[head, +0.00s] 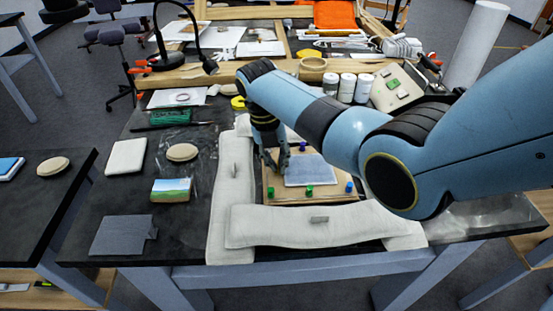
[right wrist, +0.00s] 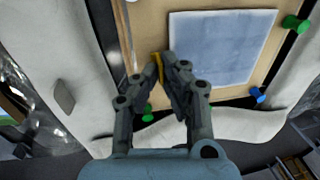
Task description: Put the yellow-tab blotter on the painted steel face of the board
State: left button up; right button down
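A tan board (head: 270,185) lies amid white padded weights on the table. A mottled blue-grey rectangle (head: 312,170) lies flat on it and also shows in the right wrist view (right wrist: 222,48); I cannot tell whether this is the blotter or the painted steel face. My right gripper (head: 277,167) is low at the rectangle's left edge. In the right wrist view its fingers (right wrist: 164,66) are closed together on a narrow yellow tab (right wrist: 157,66) beside that edge. The fingers hide where the tab joins the sheet. My left gripper is not in view.
Green pins (head: 309,191) and blue pins (head: 349,187) stand around the board. White padded weights (head: 310,225) border it at the front and left. A grey sheet (head: 120,235), a landscape picture (head: 171,190) and a white block (head: 126,156) lie at left. White jars (head: 347,87) stand behind.

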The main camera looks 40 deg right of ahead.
jog(key=shift+f, duration=0.1)
jog(key=c, duration=1.4)
grip_release()
notch_tip(320, 180, up, 12)
jog(key=w+a, duration=0.1)
jog(key=shift+a, duration=0.35)
jog(key=shift+f, duration=0.1)
